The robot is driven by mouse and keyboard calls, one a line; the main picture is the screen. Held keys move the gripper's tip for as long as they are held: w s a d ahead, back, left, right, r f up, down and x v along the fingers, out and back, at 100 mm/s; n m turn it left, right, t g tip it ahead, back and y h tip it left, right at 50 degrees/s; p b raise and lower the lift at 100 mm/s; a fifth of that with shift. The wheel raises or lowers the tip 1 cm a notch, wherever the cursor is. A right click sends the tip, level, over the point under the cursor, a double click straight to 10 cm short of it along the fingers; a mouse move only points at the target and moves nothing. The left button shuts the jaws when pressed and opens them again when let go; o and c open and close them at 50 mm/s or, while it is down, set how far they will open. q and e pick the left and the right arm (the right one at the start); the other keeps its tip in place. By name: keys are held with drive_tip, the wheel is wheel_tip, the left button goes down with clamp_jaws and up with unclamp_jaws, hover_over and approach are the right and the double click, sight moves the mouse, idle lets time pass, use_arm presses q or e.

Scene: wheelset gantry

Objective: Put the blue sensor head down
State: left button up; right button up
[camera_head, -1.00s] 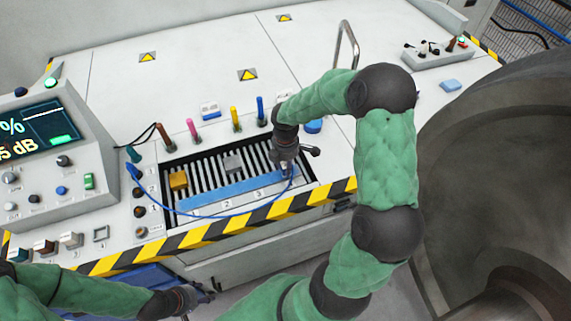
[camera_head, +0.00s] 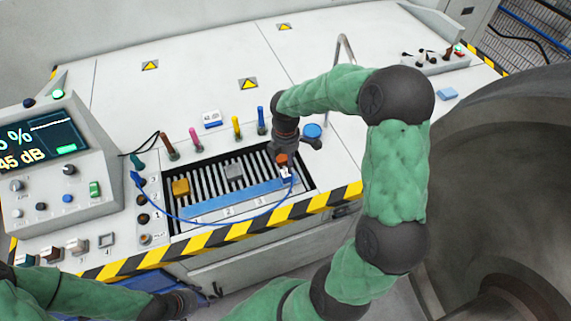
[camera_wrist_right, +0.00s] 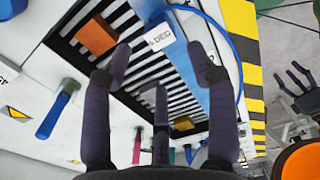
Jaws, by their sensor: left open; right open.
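The blue sensor head (camera_head: 287,173), with a white top, sits at the right end of the slatted bed (camera_head: 208,177), beside the blue strip (camera_head: 232,198). Its blue cable (camera_head: 222,223) loops left to the console. In the right wrist view its white face (camera_wrist_right: 160,38) reads "DEG". My right gripper (camera_head: 298,150) is open just above and behind it; the wrist view shows the spread fingers (camera_wrist_right: 163,68) with the head beyond their tips, apparently untouched. My left gripper (camera_head: 194,300) is open and empty, low at the front edge.
An orange block (camera_head: 281,159) sits close behind the sensor head. A yellow block (camera_head: 180,187) and a grey block (camera_head: 234,171) lie further left on the slats. Several coloured upright handles, including a blue one (camera_head: 261,120), stand behind the bed. A striped edge (camera_head: 225,234) runs along the front.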

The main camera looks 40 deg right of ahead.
wheel_tip(320, 180, up, 4)
drive_tip(key=shift+p, duration=0.45)
idle(0.3)
